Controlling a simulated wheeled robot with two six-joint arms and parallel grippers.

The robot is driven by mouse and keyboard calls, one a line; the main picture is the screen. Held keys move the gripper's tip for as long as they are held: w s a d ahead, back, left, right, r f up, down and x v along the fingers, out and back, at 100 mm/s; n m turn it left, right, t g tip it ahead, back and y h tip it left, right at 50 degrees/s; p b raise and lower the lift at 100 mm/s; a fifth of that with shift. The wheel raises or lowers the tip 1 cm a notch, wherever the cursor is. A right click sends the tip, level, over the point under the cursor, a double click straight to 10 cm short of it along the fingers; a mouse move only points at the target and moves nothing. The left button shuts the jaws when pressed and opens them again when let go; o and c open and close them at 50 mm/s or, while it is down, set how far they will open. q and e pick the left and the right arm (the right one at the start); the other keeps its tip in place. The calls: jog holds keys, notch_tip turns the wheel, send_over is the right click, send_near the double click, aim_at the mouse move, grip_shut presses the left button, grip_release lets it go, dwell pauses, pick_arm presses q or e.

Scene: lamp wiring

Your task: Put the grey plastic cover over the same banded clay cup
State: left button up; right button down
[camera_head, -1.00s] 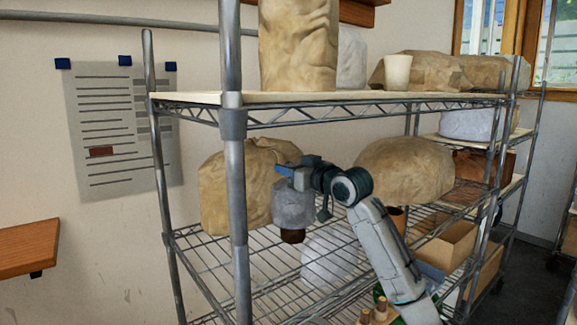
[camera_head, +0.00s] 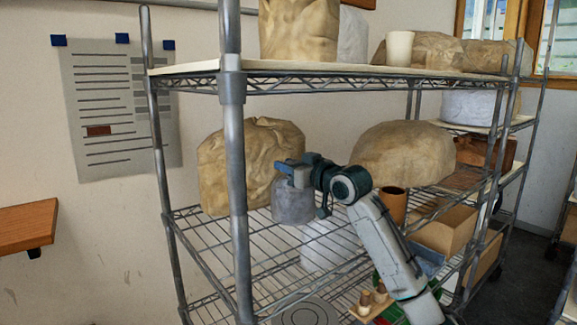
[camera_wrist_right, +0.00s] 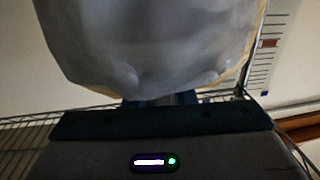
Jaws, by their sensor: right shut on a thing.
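The grey plastic cover (camera_head: 293,207) hangs from my right gripper (camera_head: 288,172) at the middle wire shelf of the rack. The gripper is shut on the top of the cover. The cover also fills the upper part of the right wrist view (camera_wrist_right: 150,45), pale and wrinkled. The banded clay cup does not show under the cover now, so whether it is fully inside cannot be seen directly. My left gripper is not in view.
A tan wrapped bundle (camera_head: 225,175) stands close to the left of the cover. A rounded tan bundle (camera_head: 405,152) and a brown cup (camera_head: 393,205) are to the right. A rack post (camera_head: 235,180) stands in front. Boxes (camera_head: 445,235) sit at lower right.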

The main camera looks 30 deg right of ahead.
jog(key=shift+f, duration=0.4)
jog(key=c, duration=1.1)
grip_release()
jog(key=shift+s, duration=0.1)
jog(key=shift+s+b, duration=0.2)
jog(key=shift+b, duration=0.2)
jog(key=shift+s+d+b, duration=0.3)
jog(key=shift+s+b, duration=0.65)
jog(key=shift+s, duration=0.75)
jog(key=shift+s+d+b, duration=0.35)
jog(key=shift+s+b, duration=0.6)
jog(key=shift+s, duration=0.7)
jog(key=shift+s+d+b, duration=0.3)
jog(key=shift+s+b, duration=0.65)
jog(key=shift+s, duration=0.75)
